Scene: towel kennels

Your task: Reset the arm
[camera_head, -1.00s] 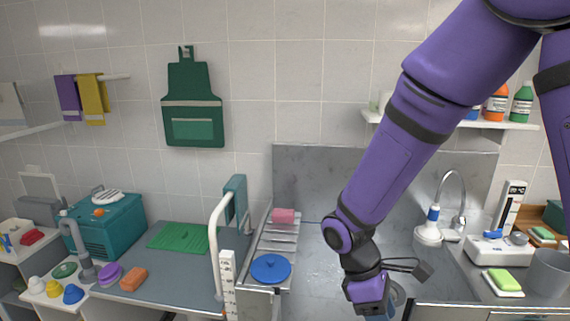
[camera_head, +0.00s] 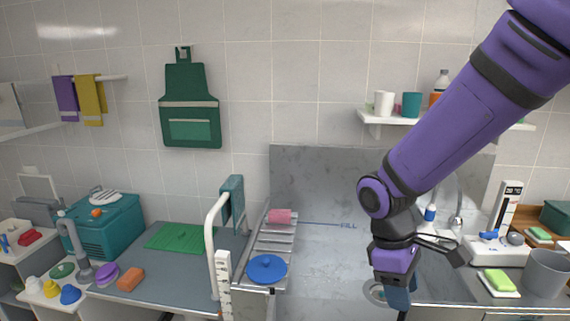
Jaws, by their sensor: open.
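My purple and black arm reaches in from the upper right in the head view. My gripper (camera_head: 398,298) points downward in front of the steel basin (camera_head: 318,262), near its right side. Its jaws are open, though the fingertips are small and partly cut off by the lower frame edge. I see nothing held between them. The arm hides part of the tap and part of the wall shelf.
A blue lid (camera_head: 267,269) and a pink sponge (camera_head: 279,216) lie on the rack left of the basin. A white rail (camera_head: 211,240) stands left of it. A grey cup (camera_head: 546,273) and a green sponge (camera_head: 498,281) are at right. The basin's middle is clear.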

